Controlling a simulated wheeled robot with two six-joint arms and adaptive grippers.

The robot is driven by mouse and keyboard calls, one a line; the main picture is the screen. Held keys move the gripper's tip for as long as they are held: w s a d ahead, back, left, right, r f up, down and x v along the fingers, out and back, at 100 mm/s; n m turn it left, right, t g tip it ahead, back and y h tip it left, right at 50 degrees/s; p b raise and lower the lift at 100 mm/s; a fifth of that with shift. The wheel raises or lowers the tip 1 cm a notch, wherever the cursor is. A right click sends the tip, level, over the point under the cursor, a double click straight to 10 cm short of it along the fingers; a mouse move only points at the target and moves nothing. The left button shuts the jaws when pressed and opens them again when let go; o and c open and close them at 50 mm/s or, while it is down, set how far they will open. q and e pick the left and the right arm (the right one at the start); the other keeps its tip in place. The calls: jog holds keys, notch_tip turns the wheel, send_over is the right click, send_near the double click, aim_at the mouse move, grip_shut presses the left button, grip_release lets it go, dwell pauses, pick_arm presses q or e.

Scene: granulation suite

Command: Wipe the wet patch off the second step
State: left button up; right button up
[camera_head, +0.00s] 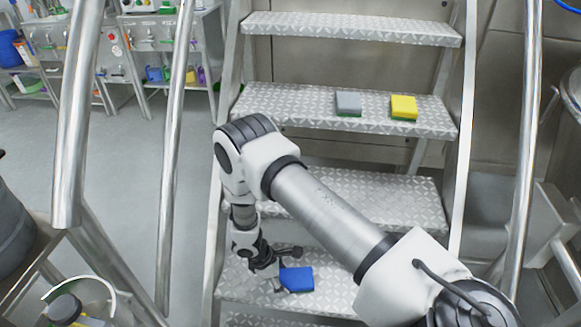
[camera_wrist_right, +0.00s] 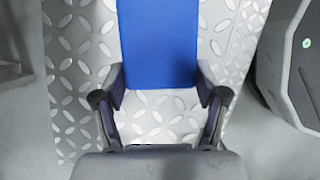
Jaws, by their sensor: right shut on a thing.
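A blue sponge (camera_head: 297,279) is in my right gripper (camera_head: 279,272), low on the metal stairs at a patterned step (camera_head: 335,297). In the right wrist view the blue sponge (camera_wrist_right: 158,42) lies between the two fingers of the right gripper (camera_wrist_right: 161,84), which is shut on it. The patterned metal (camera_wrist_right: 80,75) shows behind and beside the sponge; whether they touch is unclear. I cannot clearly make out a wet patch; part of the step is hidden by the arm and sponge. My left gripper is not in view.
A grey sponge (camera_head: 348,103) and a yellow sponge (camera_head: 403,107) lie on a higher step (camera_head: 290,104). Metal handrails (camera_head: 178,150) flank the stairs. My right arm crosses in front of the middle step (camera_head: 395,205). Open floor (camera_head: 125,180) lies left.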

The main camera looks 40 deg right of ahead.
aim_at(255, 278)
jog(key=shift+w+a+f+b, duration=0.2)
jog(key=shift+w+a+b, duration=0.45)
jog(key=shift+w+a, duration=0.45)
jog(key=shift+w+a+r+b, duration=0.1)
jog(key=shift+w+a+b, duration=0.2)
jog(key=shift+w+a, duration=0.4)
jog(key=shift+w+a+r+b, duration=0.1)
jog(key=shift+w+a+b, duration=0.25)
jog(key=shift+w, duration=0.55)
jog(key=shift+w+a+f+b, duration=0.25)
jog(key=shift+w+a+b, duration=0.5)
jog(key=shift+w, duration=0.25)
jog(key=shift+w+a, duration=0.2)
jog(key=shift+a, duration=0.05)
jog(key=shift+r, duration=0.15)
notch_tip(255, 278, up, 6)
jog(key=p, duration=0.4)
jog(key=shift+p, duration=0.4)
jog(key=shift+r, duration=0.1)
